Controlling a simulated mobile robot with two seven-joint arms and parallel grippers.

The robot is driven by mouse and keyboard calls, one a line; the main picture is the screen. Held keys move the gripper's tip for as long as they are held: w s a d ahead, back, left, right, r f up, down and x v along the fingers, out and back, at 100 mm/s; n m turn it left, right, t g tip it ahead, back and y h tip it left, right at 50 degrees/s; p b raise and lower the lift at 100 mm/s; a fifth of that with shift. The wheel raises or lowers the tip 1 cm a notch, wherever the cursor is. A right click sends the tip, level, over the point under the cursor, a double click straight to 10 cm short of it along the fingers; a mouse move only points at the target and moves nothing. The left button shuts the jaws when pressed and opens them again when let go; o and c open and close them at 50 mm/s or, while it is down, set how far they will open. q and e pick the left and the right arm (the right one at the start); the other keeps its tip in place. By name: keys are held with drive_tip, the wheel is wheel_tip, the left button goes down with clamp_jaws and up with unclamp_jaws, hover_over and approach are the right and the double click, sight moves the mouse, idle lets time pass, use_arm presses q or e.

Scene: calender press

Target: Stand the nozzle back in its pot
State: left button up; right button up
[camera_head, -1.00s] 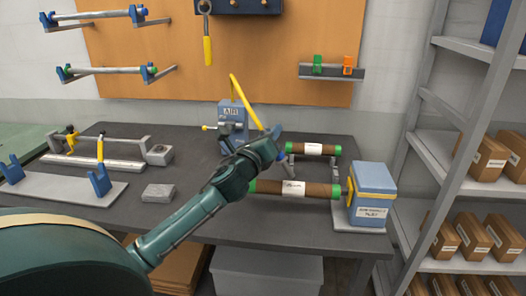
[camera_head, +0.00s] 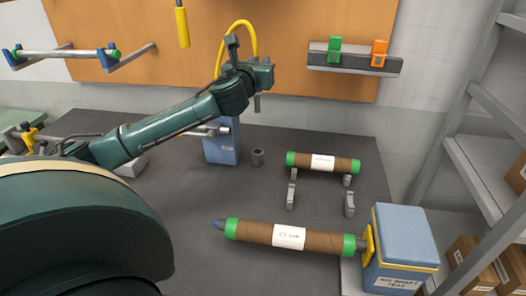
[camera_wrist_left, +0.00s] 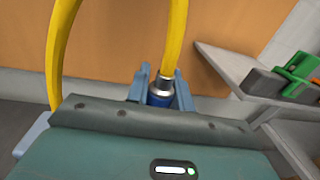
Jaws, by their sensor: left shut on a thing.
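My left gripper (camera_head: 262,77) is shut on the nozzle at the end of the yellow hose (camera_head: 236,27). In the left wrist view the nozzle (camera_wrist_left: 161,90) shows as a blue and silver fitting between the two fingers. In the head view a grey piece of the nozzle (camera_head: 257,103) points down below the gripper. My right gripper is not in view.
The blue air box (camera_head: 221,147) stands beside the pot, partly behind my arm. Two brown rolls with green ends (camera_head: 322,162) (camera_head: 290,237) lie to the right. A blue box (camera_head: 402,245) stands at the front right. Clamps (camera_head: 378,53) sit on a wall shelf.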

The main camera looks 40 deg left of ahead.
use_arm(q)
drive_tip(key=f+b, duration=0.1)
drive_tip(key=f, duration=0.8)
drive_tip(key=f+b, duration=0.1)
drive_tip(key=f, duration=0.7)
drive_tip(key=shift+w+a+f, duration=0.15)
drive_tip(key=shift+w+f, duration=0.05)
drive_tip(key=shift+f, duration=0.2)
drive_tip(key=o, duration=0.9)
drive_tip(key=shift+r, duration=0.1)
